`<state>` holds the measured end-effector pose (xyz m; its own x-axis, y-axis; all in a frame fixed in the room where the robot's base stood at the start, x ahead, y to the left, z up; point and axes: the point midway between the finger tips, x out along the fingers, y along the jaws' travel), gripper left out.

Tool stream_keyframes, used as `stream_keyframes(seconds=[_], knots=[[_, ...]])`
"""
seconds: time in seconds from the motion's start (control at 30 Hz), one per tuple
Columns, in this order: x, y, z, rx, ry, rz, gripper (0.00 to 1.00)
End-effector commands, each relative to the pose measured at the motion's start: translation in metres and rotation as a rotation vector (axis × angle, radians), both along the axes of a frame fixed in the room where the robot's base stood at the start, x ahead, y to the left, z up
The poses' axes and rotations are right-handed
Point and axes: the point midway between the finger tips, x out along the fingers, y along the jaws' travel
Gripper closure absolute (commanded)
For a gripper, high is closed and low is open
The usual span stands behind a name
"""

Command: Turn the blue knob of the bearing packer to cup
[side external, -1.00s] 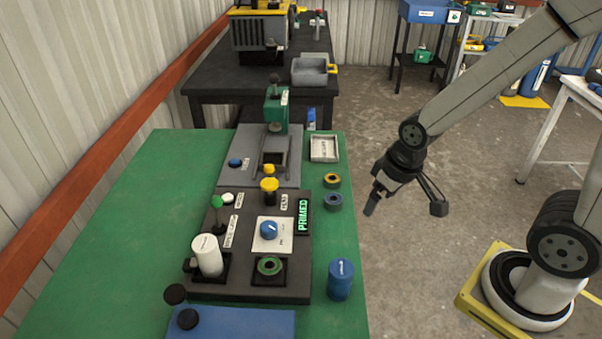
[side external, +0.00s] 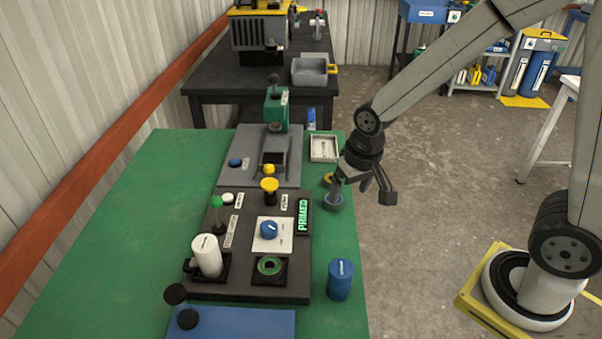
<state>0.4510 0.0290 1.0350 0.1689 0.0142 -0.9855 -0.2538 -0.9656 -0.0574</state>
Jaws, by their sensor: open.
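The bearing packer is a dark base plate (side external: 206,285) on the green table. Its blue knob (side external: 269,229) sits on a white label plate near the middle; the label text is too small to read. A lit green display (side external: 303,217) beside it reads PRIMED. A white cylinder (side external: 207,254) stands at the left. My gripper (side external: 362,194) is open and empty at the table's right edge, to the right of the packer and apart from the knob. One finger partly covers a grey ring (side external: 332,202).
A blue can (side external: 340,279) stands at the right front. A green press (side external: 276,110) and a white tray (side external: 324,148) are behind. The table's left side (side external: 110,240) is clear.

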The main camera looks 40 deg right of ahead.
Motion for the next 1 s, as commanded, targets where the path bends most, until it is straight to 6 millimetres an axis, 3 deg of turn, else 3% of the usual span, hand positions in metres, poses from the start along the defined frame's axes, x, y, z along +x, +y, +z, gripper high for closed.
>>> stream_keyframes(seconds=[0.2, 0.5, 0.7, 1.0], knots=[[0.048, 0.035, -0.006, 0.035, 0.062, -0.222, 0.07], [0.098, 0.088, -0.022, 0.052, 0.135, -0.535, 0.07], [0.115, 0.113, -0.030, 0.049, 0.162, -0.674, 0.07], [0.119, 0.120, -0.033, 0.047, 0.168, -0.721, 0.07]])
